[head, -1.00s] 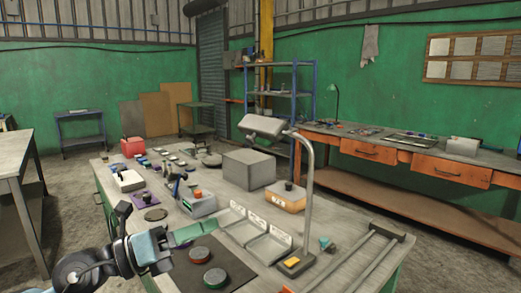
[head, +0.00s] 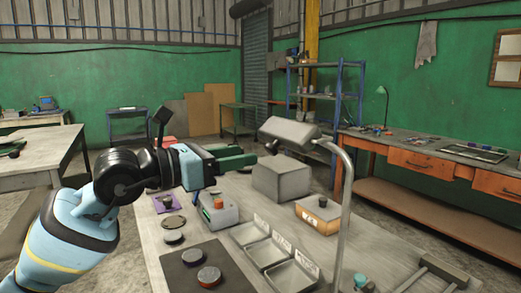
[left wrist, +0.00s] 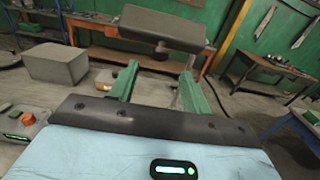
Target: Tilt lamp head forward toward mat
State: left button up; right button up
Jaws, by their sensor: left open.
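The lamp has a grey box-shaped head (head: 290,133) on a curved grey post (head: 345,205) at the right of the workbench. The head also shows in the left wrist view (left wrist: 160,28), broad and slightly tilted, with a small dark knob (left wrist: 161,50) below it. My left gripper (head: 256,156) is raised left of the lamp head, its green fingers pointing at the head's near end. In the left wrist view the fingers (left wrist: 160,80) are apart with nothing between them, the head ahead of them. The dark mat (head: 180,275) lies on the bench front. My right gripper is out of view.
White trays (head: 278,245), a grey box (head: 280,180), an orange-fronted box (head: 318,215) and a small grey device (head: 218,212) stand on the bench. Metal rails (head: 445,268) lie at the right.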

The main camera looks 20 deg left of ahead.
aim_at(268, 150)
pick_arm(q)
jog(key=x, duration=0.4)
jog(key=shift+r+p, duration=0.1)
jog(key=shift+p, duration=0.25)
jog(key=shift+x, duration=0.85)
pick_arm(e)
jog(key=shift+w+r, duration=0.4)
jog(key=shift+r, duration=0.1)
